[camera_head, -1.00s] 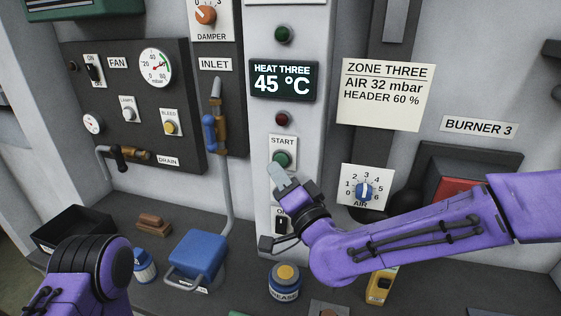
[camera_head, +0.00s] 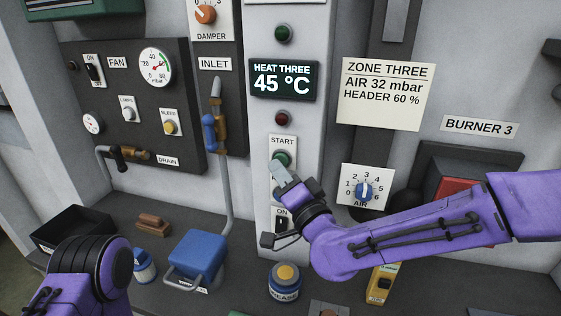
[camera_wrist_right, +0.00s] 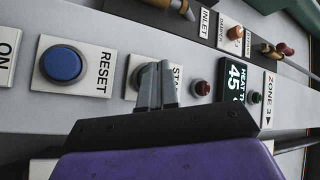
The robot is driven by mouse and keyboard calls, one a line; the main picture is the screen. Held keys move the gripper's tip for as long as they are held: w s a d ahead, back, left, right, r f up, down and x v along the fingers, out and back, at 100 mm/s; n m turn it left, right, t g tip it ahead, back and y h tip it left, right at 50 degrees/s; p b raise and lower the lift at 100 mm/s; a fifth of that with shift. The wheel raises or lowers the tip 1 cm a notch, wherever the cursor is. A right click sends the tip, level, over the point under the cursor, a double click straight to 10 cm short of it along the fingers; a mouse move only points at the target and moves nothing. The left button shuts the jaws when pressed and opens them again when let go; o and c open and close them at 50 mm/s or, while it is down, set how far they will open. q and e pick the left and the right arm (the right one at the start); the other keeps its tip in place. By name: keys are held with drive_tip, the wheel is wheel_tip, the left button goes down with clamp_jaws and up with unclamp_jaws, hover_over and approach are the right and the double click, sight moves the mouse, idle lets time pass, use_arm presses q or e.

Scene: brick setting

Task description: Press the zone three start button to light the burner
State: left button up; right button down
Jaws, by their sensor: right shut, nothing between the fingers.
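The green start button (camera_head: 281,158) sits on a white plate marked START on the grey column, below a red lamp (camera_head: 282,119). My right gripper (camera_head: 277,168) is shut and empty, its fingertips at the lower edge of the button in the head view. In the right wrist view the closed fingers (camera_wrist_right: 155,80) overlap the start plate (camera_wrist_right: 179,84) and hide most of the button; I cannot tell whether they touch it. The display (camera_head: 284,80) reads HEAT THREE 45 °C. My left arm shows at the lower left, but its fingers are out of view.
A blue reset button (camera_wrist_right: 61,64) is beside the start plate. The air dial (camera_head: 364,191) is right of the column. A blue box (camera_head: 197,254), a grease tin (camera_head: 285,281) and a yellow item (camera_head: 379,285) stand on the ledge below.

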drive_tip(key=shift+w+d, duration=0.15)
drive_tip(key=shift+w, duration=0.25)
idle(0.6)
drive_tip(key=shift+s, duration=0.1)
drive_tip(key=shift+s+a, duration=0.25)
drive_tip(key=shift+s, duration=0.45)
drive_tip(key=shift+b, duration=0.3)
drive_tip(key=shift+s+a+b, duration=0.15)
drive_tip(key=shift+s+a, duration=0.1)
drive_tip(key=shift+s, duration=0.55)
drive_tip(key=shift+s+a+b, duration=0.1)
drive_tip(key=shift+s+a, duration=0.2)
drive_tip(key=shift+s, duration=0.5)
drive_tip(key=shift+s+a+b, duration=0.15)
drive_tip(key=shift+s+a, duration=0.1)
drive_tip(key=shift+s, duration=0.55)
drive_tip(key=shift+f, duration=0.1)
